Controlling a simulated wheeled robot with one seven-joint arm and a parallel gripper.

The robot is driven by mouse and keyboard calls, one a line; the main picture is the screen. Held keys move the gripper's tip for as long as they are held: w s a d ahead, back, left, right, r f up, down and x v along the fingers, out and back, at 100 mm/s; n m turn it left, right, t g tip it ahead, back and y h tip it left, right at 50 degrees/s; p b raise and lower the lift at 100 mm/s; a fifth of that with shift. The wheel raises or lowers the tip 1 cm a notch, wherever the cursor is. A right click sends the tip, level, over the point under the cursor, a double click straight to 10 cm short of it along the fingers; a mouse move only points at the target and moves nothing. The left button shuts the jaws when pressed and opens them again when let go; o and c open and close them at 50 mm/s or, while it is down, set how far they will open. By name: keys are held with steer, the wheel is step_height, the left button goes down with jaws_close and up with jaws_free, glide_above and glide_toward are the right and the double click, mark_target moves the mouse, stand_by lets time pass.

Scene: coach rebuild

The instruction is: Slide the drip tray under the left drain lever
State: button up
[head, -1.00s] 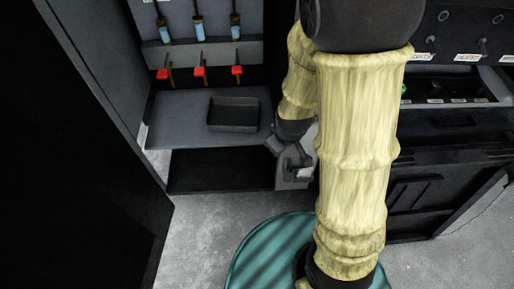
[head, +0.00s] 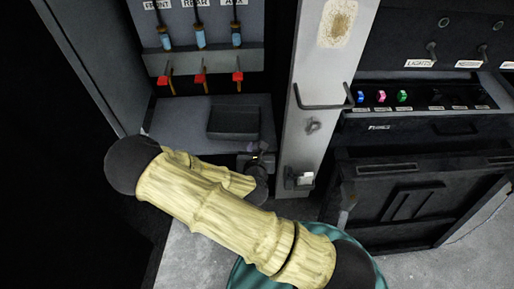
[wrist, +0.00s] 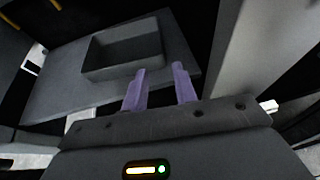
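The drip tray (head: 233,122) is a dark, shallow open box on the grey shelf, below the right-hand red lever. The left drain lever (head: 165,80), with a red handle, hangs under the ledge, left of the tray. My gripper (head: 256,150) is at the shelf's front, just in front and right of the tray. In the wrist view its two purple fingers (wrist: 160,82) are apart with nothing between them. The tray (wrist: 125,50) lies just beyond the fingertips there. I cannot tell whether the left finger touches its near wall.
Two more red levers, the middle (head: 201,78) and the right one (head: 238,76), hang beside the left one. The shelf (head: 178,130) is bare left of the tray. A pale post (head: 318,90) stands right of the shelf. A dark wall bounds the left.

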steer(key=shift+w+f+b, duration=0.15)
steer(key=shift+b, duration=0.35)
steer(key=b, duration=0.2)
steer(key=w+b, duration=0.1)
steer(key=b, duration=0.1)
steer(key=shift+a+f, duration=0.1)
steer(key=shift+f, duration=0.2)
steer(key=shift+w+f+b, duration=0.15)
steer(key=shift+w+b, duration=0.2)
steer(key=shift+b, duration=0.85)
steer(key=b, duration=0.3)
steer(key=shift+w+d+f, duration=0.2)
steer(key=shift+w+d, duration=0.1)
steer(key=shift+w, duration=0.05)
steer(key=x, duration=0.4)
steer(key=b+x, duration=0.1)
steer(key=x, duration=0.9)
steer(key=shift+w+r, duration=0.25)
steer(key=shift+w, duration=0.05)
jaws_close()
